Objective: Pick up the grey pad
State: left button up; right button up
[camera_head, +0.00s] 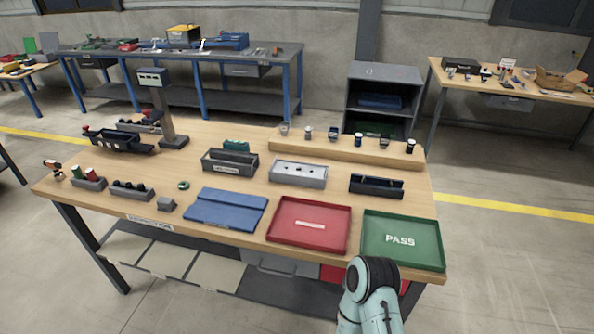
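A small grey block (167,204) sits on the wooden workbench near its front left edge, left of the blue mat. It is the best match for the grey pad, but at this size I cannot be sure. Nothing touches it. Part of one of my arms shows at the bottom right, in front of the bench and far from the block. No gripper fingers of either arm are in view.
On the wooden workbench (150,190) lie a blue mat (228,207), a red tray (309,226) and a green PASS tray (402,241) along the front. A post with a display (153,77) rises at the back left.

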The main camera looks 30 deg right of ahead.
aim_at(165, 203)
jog(key=z, duration=0.2)
jog(key=i+j+z, duration=0.25)
jog(key=z, duration=0.2)
jog(key=i+j+z, duration=0.15)
jog(key=j+z, duration=0.3)
